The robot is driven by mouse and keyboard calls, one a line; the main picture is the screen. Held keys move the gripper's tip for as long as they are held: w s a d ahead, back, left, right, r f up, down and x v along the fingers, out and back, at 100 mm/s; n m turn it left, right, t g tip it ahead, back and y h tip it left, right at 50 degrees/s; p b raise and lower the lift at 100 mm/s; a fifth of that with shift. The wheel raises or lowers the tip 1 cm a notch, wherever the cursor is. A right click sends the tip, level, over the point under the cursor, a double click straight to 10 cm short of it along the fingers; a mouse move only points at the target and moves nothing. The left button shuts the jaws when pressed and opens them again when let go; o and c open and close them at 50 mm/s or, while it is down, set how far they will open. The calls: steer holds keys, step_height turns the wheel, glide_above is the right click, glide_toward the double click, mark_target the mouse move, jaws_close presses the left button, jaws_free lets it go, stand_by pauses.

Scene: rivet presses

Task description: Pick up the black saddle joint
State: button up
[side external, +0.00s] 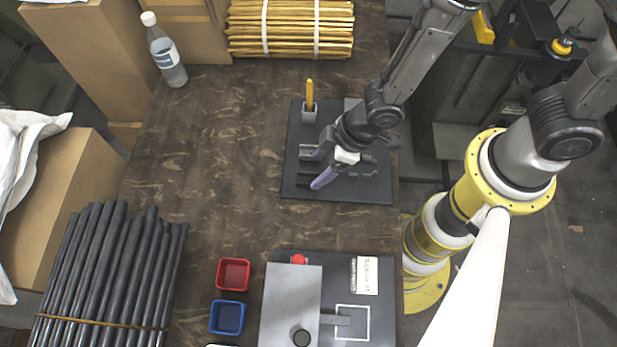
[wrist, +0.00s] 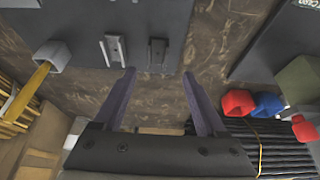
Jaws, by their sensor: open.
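The black saddle joint (wrist: 157,55) lies at the edge of a dark mat in the wrist view, beyond my fingertips and roughly between them. A grey saddle joint (wrist: 115,48) lies beside it to the left. In the side view, the grey joint (side external: 308,152) shows on the dark mat (side external: 345,190), and the black one is hard to make out against it. My gripper (wrist: 158,76) is open and empty, with two purple fingers. In the side view my gripper (side external: 323,179) is above the mat, close to the joints; its height is unclear.
A grey holder (side external: 309,112) with a yellow-handled tool stands on the mat. A red bin (side external: 233,274), a blue bin (side external: 227,317) and a grey press (side external: 290,300) are nearer the camera. Black rods (side external: 110,270) lie left; a bottle (side external: 166,52) stands behind. The table's middle is clear.

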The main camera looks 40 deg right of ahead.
mark_target(306, 181)
steer(key=shift+d+x, duration=0.15)
steer(key=shift+x, duration=1.35)
steer(key=shift+d+x, duration=0.15)
steer(key=shift+x, duration=1.35)
steer(key=shift+f, duration=0.1)
steer(key=shift+c, duration=0.3)
jaws_close()
